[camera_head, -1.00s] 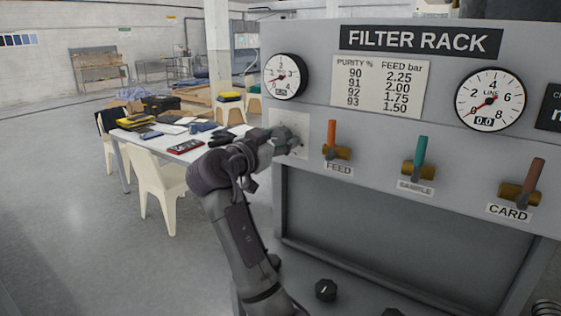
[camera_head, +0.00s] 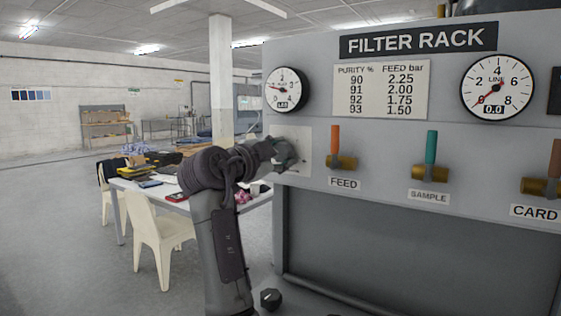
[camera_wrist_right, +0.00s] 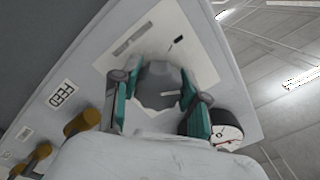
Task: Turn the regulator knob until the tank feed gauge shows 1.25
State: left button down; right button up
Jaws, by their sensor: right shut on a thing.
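The grey regulator knob (camera_wrist_right: 158,88) sits on a pale plate on the panel. In the right wrist view it lies between the teal fingers of my right gripper (camera_wrist_right: 160,98), which is shut on it. In the head view the right gripper (camera_head: 285,153) reaches the plate from the left and hides most of the knob. The small gauge (camera_head: 287,91) above it has a red needle pointing left and slightly up, a little below the 2. Its digital readout is too small to read surely. My left gripper is not in view.
A purity and feed chart (camera_head: 381,89) and a LINE gauge (camera_head: 497,87) reading 0.0 are on the panel. FEED (camera_head: 336,147), SAMPLE (camera_head: 431,155) and CARD (camera_head: 552,172) valve handles stand upright. A table and chairs (camera_head: 157,235) are at left.

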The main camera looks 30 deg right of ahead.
dwell(0.4)
jog(key=o, duration=1.2)
jog(key=shift+c, duration=0.2)
jog(key=v, duration=1.2)
